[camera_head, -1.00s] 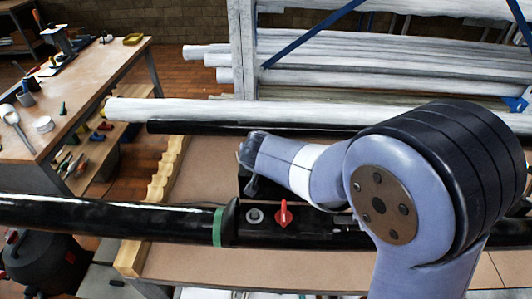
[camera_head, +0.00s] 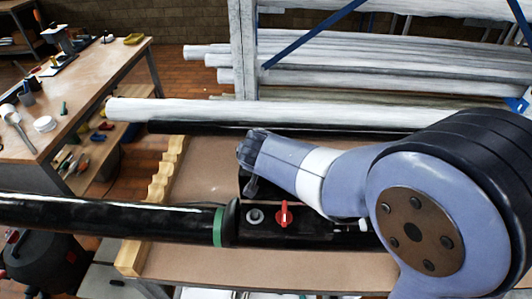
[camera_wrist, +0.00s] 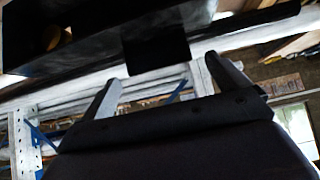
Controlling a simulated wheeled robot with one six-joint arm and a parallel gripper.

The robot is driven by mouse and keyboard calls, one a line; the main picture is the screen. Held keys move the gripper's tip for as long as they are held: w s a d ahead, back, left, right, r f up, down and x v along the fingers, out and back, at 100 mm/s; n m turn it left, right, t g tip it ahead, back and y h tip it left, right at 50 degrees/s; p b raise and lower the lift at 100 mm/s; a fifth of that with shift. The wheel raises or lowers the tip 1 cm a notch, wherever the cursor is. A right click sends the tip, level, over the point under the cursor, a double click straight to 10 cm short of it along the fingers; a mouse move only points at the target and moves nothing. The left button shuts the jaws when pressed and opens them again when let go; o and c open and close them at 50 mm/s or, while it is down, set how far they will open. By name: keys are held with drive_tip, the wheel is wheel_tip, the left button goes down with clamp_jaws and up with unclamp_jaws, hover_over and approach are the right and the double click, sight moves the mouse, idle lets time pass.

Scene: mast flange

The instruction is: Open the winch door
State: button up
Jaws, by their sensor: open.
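A black mast (camera_head: 120,217) with a green band lies across the bench. Its dark flange section carries a red lever (camera_head: 284,213) and a grey round knob (camera_head: 255,215). My gripper (camera_head: 250,187) is at the back edge of this section, behind the knob, partly hidden by my wrist. In the wrist view my gripper (camera_wrist: 168,85) is open, its two fingers apart and nothing between them. A dark square plate (camera_wrist: 157,52) shows just beyond the fingertips, beside a dark body (camera_wrist: 75,45). I cannot tell for certain whether this plate is the winch door.
A rack of white poles (camera_head: 380,60) stands farther back. A wooden table with tools (camera_head: 85,85) stands at the left. Bare bench shows left of my gripper.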

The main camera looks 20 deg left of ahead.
drive_tip(key=v, duration=0.8)
drive_tip(key=shift+w, duration=0.1)
drive_tip(key=x, duration=1)
drive_tip(key=shift+w+a+f, duration=0.1)
drive_tip(key=shift+w+f, duration=0.1)
drive_tip(key=shift+f, duration=0.15)
drive_tip(key=shift+s, duration=0.1)
